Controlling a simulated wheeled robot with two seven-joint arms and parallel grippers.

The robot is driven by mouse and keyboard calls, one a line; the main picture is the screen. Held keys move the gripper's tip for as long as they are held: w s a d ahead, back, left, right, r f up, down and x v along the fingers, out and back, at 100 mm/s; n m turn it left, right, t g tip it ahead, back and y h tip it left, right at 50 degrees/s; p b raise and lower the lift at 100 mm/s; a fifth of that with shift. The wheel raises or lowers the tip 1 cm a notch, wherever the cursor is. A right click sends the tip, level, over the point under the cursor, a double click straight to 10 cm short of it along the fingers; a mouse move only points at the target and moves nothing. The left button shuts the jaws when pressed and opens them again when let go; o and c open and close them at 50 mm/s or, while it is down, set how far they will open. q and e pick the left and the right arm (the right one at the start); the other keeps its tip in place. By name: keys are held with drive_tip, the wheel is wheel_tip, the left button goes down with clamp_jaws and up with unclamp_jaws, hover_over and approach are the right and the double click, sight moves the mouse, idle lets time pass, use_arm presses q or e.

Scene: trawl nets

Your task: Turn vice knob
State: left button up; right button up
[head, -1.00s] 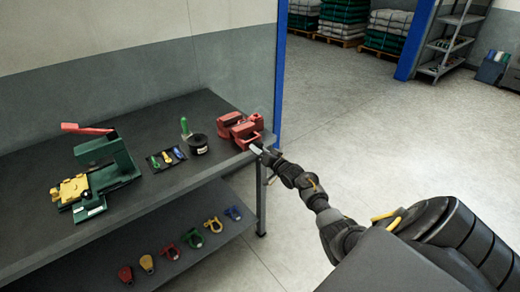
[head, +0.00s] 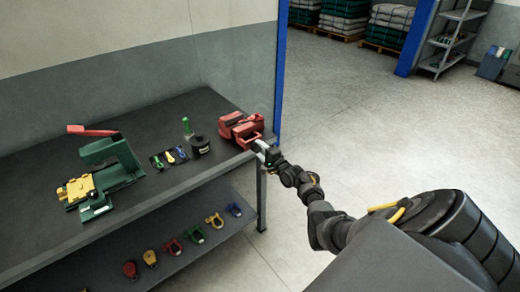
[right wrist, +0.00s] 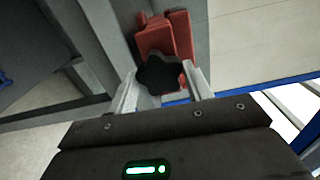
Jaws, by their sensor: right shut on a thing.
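The red vice (head: 240,127) sits at the right end of the dark workbench, and it also shows in the right wrist view (right wrist: 166,36). Its black knob (right wrist: 160,74) has a lobed outline and faces my right wrist camera. My right gripper (head: 262,148) is at the vice's front by the bench edge. In the right wrist view its two pale fingers (right wrist: 162,92) stand on either side of the knob, shut on it. In the head view the gripper hides the knob. My left gripper is not in view.
On the workbench (head: 205,105) stand a green machine (head: 110,165) with a red handle, a small tool tray (head: 170,156) and a black spool (head: 200,145). Several coloured shackles lie on the lower shelf (head: 205,250). A blue post (head: 281,70) rises behind the vice. The floor at right is clear.

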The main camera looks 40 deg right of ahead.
drive_tip(key=m, duration=0.3)
drive_tip(key=m+p, duration=0.1)
drive_tip(key=shift+s+f+m, duration=0.2)
drive_tip(key=shift+f+m, duration=0.1)
drive_tip(key=shift+m, duration=0.1)
drive_tip(key=shift+m+p, duration=0.4)
drive_tip(key=shift+m, duration=1.7)
idle(0.3)
drive_tip(key=o, duration=0.9)
drive_tip(key=shift+s, duration=0.1)
drive_tip(key=shift+o, duration=0.4)
drive_tip(key=shift+r, duration=0.2)
